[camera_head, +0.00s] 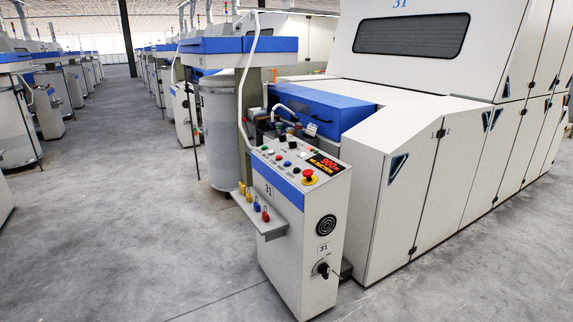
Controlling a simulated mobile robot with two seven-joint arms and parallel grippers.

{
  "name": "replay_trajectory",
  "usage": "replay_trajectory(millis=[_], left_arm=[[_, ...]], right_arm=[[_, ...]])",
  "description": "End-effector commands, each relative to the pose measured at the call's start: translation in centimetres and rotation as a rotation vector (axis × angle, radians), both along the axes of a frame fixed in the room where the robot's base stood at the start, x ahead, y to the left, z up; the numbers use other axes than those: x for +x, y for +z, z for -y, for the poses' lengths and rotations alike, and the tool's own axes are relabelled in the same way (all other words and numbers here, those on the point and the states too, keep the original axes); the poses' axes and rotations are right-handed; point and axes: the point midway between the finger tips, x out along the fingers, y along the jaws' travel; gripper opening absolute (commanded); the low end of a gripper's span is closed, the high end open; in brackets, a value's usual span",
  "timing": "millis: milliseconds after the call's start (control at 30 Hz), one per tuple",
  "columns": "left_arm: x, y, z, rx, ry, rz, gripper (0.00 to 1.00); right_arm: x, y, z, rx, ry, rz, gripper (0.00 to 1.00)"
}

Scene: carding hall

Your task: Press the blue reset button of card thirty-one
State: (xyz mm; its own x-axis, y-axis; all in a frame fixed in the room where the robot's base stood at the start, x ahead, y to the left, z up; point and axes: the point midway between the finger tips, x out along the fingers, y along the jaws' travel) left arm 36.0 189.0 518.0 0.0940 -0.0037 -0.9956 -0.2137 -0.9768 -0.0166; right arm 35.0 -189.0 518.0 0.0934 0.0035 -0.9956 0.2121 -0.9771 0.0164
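A red mushroom button (309,176) on a yellow base sits at the top's near right corner. Above it, a display (325,164) shows orange text that seems to read "NO SUCTION". Neither of my grippers is in view.
A small shelf (270,228) with yellow, blue and red padlocks juts from the cabinet's left. A black rotary switch (323,269) is low on its right face. The large white card machine (440,100) stands behind, right. Grey floor (120,240) is clear at left.

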Motion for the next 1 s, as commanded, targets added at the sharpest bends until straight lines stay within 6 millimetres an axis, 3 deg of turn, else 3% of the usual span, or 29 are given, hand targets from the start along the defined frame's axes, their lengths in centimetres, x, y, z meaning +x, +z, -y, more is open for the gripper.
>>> replay_trajectory(millis=[67, 400, 1000], left_arm=[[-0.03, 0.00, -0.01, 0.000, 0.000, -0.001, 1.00], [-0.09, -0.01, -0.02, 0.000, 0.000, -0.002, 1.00], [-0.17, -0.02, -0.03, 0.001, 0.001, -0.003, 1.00]], right_arm=[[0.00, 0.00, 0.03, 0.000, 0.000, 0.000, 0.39], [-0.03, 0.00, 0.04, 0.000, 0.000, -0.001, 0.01], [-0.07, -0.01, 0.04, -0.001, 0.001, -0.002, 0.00]])
